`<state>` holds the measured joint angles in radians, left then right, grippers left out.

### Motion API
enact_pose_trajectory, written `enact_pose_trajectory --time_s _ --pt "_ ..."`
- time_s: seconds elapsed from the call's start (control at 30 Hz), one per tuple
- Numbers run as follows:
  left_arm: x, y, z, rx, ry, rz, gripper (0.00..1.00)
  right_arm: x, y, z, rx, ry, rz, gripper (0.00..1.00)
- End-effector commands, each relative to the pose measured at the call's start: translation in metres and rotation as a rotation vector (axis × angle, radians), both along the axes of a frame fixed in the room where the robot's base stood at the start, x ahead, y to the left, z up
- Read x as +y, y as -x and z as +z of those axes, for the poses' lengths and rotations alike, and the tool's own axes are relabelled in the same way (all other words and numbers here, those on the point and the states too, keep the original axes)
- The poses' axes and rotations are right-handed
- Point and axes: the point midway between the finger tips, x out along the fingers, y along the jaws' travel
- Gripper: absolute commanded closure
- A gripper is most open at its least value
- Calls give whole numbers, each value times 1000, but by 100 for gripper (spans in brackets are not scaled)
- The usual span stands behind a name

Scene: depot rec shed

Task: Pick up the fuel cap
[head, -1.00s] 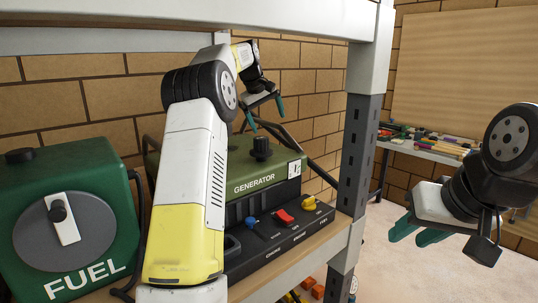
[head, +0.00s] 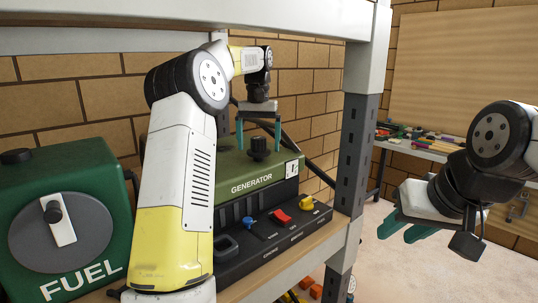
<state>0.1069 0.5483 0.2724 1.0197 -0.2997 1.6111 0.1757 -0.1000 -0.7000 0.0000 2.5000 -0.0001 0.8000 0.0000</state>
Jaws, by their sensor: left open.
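A black knobbed cap (head: 259,148) stands upright on top of the green generator (head: 231,172), on the shelf. My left gripper (head: 258,135) points down over the generator, open, with one teal finger on each side of the cap in the picture. I cannot tell whether the fingers touch it. A second black cap (head: 16,156) sits on top of the green fuel tank (head: 100,170) at the left. My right gripper (head: 405,232) is at the right, away from the shelf, with its fingers apart and nothing between them.
The generator's front panel has blue, red (head: 281,216) and yellow switches. A grey shelf post (head: 354,150) stands to its right, and a shelf board (head: 180,40) runs above. A bench with loose items (head: 430,145) is behind at the right.

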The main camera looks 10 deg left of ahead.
Motion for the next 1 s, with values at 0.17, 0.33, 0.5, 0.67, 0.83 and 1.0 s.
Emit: enact_pose_trajectory --time_s 0.17,0.33,0.5,0.67,0.83,1.0 --pt "0 0 -12 -2 0 -1 6 0 0 0 0 0 0 64" --pt "0 0 -12 -3 1 0 6 0 0 0 0 0 0 64" --pt "0 0 -12 -2 1 0 36 0 0 0 0 0 0 64" --pt "0 0 -12 -2 1 1 67 0 0 0 0 0 0 64" --pt "0 0 -12 -3 1 1 73 0 0 0 0 0 0 64" --pt "0 0 -9 -3 1 1 73 0 0 0 0 0 0 64"
